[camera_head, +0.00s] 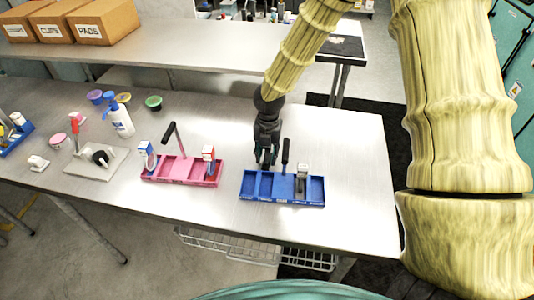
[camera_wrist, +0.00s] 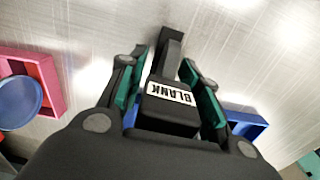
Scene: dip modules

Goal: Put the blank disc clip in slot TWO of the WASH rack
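The blank disc clip (camera_wrist: 170,105) is a black clip with a white label reading BLANK. It sits between the teal-padded fingers of my gripper (camera_wrist: 168,85), which look closed on its sides. In the head view my gripper (camera_head: 267,155) points down above the left part of the blue rack (camera_head: 283,201). The blue rack also shows in the wrist view (camera_wrist: 247,122), partly hidden behind my gripper. A grey and black clip (camera_head: 302,178) stands in its right part, and a black upright handle (camera_head: 285,152) rises from its middle. Its front labels are too small to read.
A pink rack (camera_head: 180,171) with two clips and a black-handled bar stands to the left. Further left are a grey plate (camera_head: 85,165), a white-blue bottle (camera_head: 121,120) and several small coloured cups. The table right of the blue rack is clear.

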